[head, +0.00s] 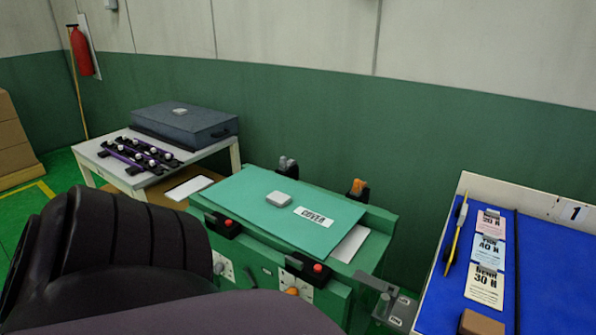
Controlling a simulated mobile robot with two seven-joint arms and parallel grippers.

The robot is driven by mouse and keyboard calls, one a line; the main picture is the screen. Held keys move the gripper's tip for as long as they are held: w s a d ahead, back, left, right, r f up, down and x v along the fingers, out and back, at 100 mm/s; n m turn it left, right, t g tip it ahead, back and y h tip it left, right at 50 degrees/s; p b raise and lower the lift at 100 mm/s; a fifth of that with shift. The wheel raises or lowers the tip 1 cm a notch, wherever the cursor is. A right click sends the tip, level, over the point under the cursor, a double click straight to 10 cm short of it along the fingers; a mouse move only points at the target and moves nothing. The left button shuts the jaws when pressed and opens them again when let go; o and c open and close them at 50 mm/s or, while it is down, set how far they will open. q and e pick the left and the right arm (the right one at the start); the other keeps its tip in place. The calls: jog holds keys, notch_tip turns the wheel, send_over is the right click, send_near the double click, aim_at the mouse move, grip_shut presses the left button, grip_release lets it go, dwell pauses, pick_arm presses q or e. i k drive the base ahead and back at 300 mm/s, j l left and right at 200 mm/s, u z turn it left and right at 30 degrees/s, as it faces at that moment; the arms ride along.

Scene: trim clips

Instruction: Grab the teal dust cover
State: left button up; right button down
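The teal dust cover (248,205) is a flat sheet lying on top of a green machine (260,258) in the middle of the head view. A pale grey block-like knob (282,199) sits on its upper face, beside a white printed label (313,216). No gripper touches the cover in this view. A dark, ribbed link of my own arm fills the lower left and hides part of the machine's front. Neither my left gripper nor my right gripper shows.
A white table (104,163) at the back left holds a dark grey case (186,124) and a purple fixture (138,153). A blue-topped bench (537,275) with cards stands at the right. A green wall is close behind.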

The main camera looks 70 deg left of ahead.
aim_at(314, 222)
jog(key=k+j+z, duration=0.15)
jog(key=j, duration=0.25)
jog(key=k+j+z, duration=0.2)
jog(key=j, duration=0.2)
jog(key=k+j, duration=0.3)
jog(key=j, duration=0.2)
jog(key=k+j+z, duration=0.15)
jog(key=k+j, duration=0.15)
jog(key=j, duration=0.25)
jog(key=k+j, duration=0.3)
jog(key=j, duration=0.2)
jog(key=z, duration=0.05)
